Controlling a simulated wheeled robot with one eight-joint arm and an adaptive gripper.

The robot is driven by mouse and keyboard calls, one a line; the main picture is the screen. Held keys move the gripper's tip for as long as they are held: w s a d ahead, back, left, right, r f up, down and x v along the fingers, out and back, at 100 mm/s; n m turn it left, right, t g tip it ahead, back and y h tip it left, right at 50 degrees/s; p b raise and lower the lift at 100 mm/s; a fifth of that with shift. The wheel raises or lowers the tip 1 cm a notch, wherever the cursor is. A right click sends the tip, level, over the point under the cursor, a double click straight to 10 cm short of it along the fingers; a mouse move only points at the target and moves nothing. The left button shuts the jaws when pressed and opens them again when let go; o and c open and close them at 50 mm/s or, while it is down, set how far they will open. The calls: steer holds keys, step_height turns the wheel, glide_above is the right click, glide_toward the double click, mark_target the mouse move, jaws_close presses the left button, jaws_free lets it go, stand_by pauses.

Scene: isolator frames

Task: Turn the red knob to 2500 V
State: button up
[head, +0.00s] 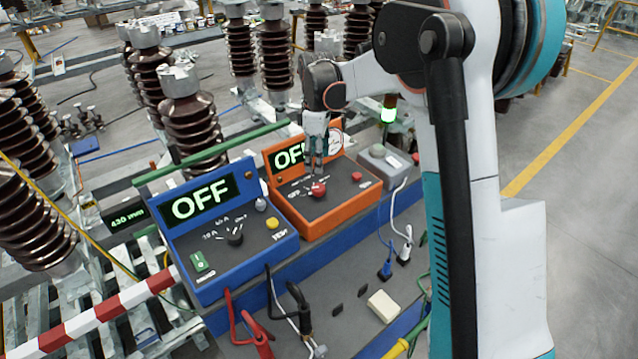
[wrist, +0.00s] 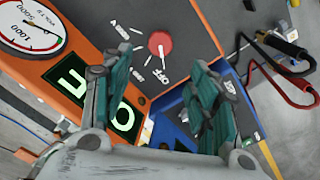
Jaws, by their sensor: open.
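The red knob (head: 319,189) sits on the sloped dark panel of the orange box (head: 285,155), with white labels around it. In the wrist view the red knob (wrist: 160,43) is round, and an OFF label shows near it. The box's green display (head: 290,157) shows "OF", with the rest covered by my gripper. My gripper (head: 315,168) is open, fingers pointing down just above and behind the knob. In the wrist view my gripper's two teal-grey fingers (wrist: 160,72) are spread apart with nothing between them. The knob lies beyond their tips.
A blue box (head: 225,228) with a black knob (head: 235,239) and an OFF display stands to the left. A grey box (head: 385,165) stands to the right. A round dial (wrist: 30,30) tops the orange box. Cables and plugs (head: 385,265) lie in front.

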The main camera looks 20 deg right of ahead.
mark_target(317, 187)
step_height(317, 187, down, 11)
steer(key=shift+r+b, duration=0.1)
steer(key=shift+b, duration=0.35)
steer(key=c, duration=1.1)
